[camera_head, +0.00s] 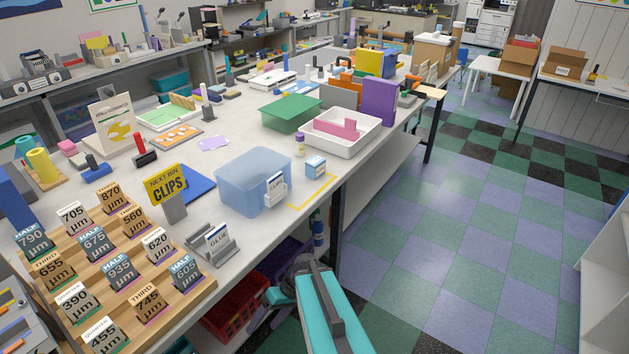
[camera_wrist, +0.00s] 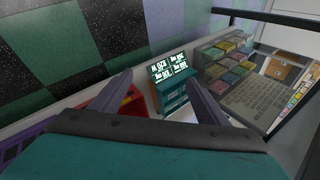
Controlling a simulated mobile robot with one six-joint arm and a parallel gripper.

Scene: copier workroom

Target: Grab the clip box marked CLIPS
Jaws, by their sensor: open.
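A yellow sign reading NEXT BIN CLIPS (camera_head: 167,185) stands on a grey holder on the white table, left of a translucent blue bin (camera_head: 240,185). A small white and blue box (camera_head: 316,168) sits right of the bin, inside a yellow outline near the table's edge; its lettering is too small to read. My gripper (camera_wrist: 158,80) is open in the wrist view, with nothing seen between its fingers. My teal arm shows at the bottom of the head view, beside the table's front edge, apart from the small box.
A white tray (camera_head: 350,148) and green bin (camera_head: 291,113) are behind the box. A red basket (camera_head: 228,318) is under the table. Open floor (camera_head: 470,220) lies right.

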